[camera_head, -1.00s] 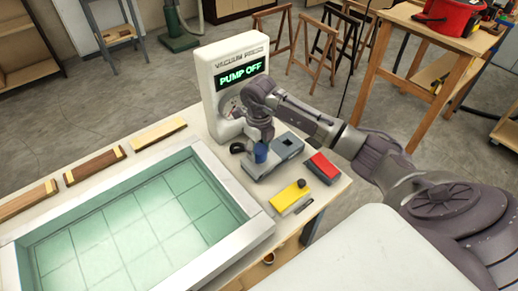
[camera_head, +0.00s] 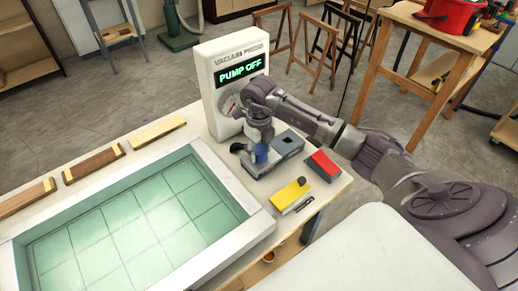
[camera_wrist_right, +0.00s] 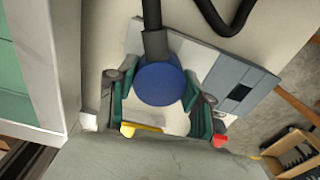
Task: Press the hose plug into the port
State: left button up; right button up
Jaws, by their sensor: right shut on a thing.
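The hose plug is a blue round cap (camera_head: 261,153) with a black hose, held at the grey unit. It also shows in the right wrist view (camera_wrist_right: 160,84), with the thick black hose leaving its top. My right gripper (camera_head: 260,160) is shut around the plug, with its green-padded fingers on both sides in the right wrist view (camera_wrist_right: 161,112). The grey unit (camera_head: 288,143) with a dark square recess lies beside the plug. The port is hidden under the plug and gripper, so I cannot tell how deep the plug sits. My left gripper is not in view.
The vacuum press cabinet (camera_head: 228,57) reads "PUMP OFF" and stands behind my gripper. A red-topped block (camera_head: 323,166) and a yellow block (camera_head: 290,194) lie to the right and front. The pale-framed press bed (camera_head: 235,222) fills the left. Wood strips (camera_head: 94,165) lie behind it.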

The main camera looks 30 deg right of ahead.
aim_at(259, 149)
jog(key=o, duration=1.3)
jog(key=shift+r, duration=0.1)
notch_tip(259, 149, up, 12)
